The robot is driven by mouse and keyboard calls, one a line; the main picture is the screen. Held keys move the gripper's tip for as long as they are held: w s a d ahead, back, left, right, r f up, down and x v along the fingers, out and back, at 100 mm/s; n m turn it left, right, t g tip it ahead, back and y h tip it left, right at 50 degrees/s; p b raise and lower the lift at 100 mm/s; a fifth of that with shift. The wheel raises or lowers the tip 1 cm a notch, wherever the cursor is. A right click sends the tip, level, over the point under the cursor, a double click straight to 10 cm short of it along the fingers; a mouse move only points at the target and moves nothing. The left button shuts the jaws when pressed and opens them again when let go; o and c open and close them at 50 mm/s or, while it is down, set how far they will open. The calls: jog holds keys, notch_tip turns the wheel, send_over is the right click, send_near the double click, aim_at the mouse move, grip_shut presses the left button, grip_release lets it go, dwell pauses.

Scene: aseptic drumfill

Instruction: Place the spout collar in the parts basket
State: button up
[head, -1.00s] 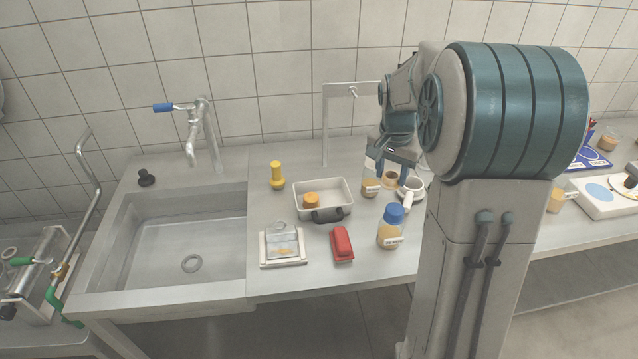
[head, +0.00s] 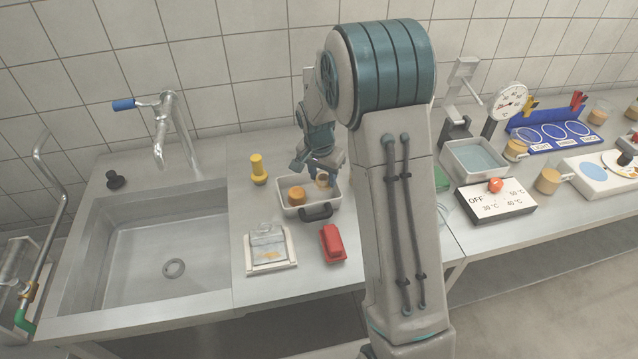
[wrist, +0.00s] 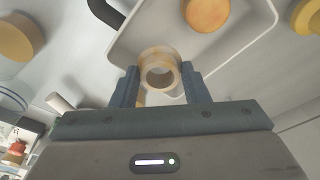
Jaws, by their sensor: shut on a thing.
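The spout collar is a tan ring (wrist: 159,69), held between the fingertips of my gripper (wrist: 161,80). In the head view the collar (head: 322,181) shows below my gripper (head: 318,170), at the back right part of the parts basket. The parts basket (head: 288,209) is a pale open tray with a dark handle at its front. An orange round piece (head: 296,195) lies inside it on the left. In the wrist view the basket (wrist: 235,62) is behind the collar; I cannot tell how far the collar is above its floor.
A yellow bottle-shaped piece (head: 258,170) stands left of the basket. A red block (head: 332,243) and a white tray with a clear box (head: 270,248) lie in front. A sink (head: 150,255) is at left. My arm hides the bench just right of the basket.

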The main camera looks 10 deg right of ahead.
aim_at(320, 195)
jog(key=shift+w+a+f, duration=0.1)
jog(key=shift+a+f, duration=0.35)
jog(key=shift+f+p, duration=0.5)
jog(key=shift+f, duration=1.3)
jog(key=shift+f, duration=0.1)
jog(key=shift+f, duration=0.15)
jog(key=o, duration=0.9)
jog(key=shift+o, duration=0.2)
jog(key=shift+r, duration=0.2)
